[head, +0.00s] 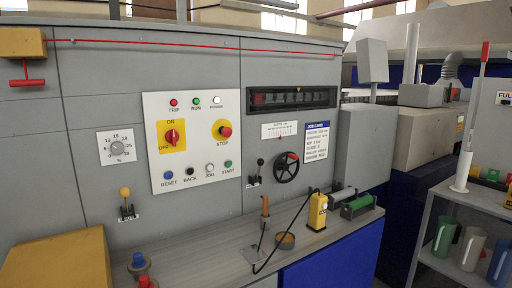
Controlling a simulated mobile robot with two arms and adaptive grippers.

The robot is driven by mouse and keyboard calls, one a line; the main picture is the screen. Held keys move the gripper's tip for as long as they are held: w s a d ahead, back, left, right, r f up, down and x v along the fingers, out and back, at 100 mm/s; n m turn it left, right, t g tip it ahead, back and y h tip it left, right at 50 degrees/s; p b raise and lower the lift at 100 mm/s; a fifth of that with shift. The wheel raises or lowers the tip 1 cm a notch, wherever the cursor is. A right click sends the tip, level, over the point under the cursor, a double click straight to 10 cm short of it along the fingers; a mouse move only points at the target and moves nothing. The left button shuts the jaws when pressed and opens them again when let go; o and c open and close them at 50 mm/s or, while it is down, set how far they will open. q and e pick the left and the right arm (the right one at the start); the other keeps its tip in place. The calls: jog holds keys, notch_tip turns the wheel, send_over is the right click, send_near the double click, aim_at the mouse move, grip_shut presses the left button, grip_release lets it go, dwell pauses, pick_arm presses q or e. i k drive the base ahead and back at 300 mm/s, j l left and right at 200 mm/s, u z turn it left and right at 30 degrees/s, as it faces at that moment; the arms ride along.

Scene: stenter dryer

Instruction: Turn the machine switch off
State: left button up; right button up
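The machine switch (171,137) is a red rotary handle on a yellow plate, on the white control panel (190,172) of the grey machine front. ON is printed above it and OFF at its lower left. The handle looks roughly upright, toward ON, but it is small in the picture. Neither of my grippers shows in the head view, and nothing touches the switch.
A red stop button (225,132) sits right of the switch, with push buttons below. A lever with a yellow knob (125,192) and a black handwheel (287,168) stick out nearby. A yellow box (60,262) and a yellow handheld device (318,212) are below.

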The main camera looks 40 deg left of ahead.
aim_at(172, 137)
jog(key=i+l+u, duration=0.1)
jog(key=i+u, duration=0.35)
jog(key=i+l+u, duration=0.15)
jog(key=u, duration=0.3)
jog(key=i+l+u, duration=0.65)
jog(key=l+u, duration=0.2)
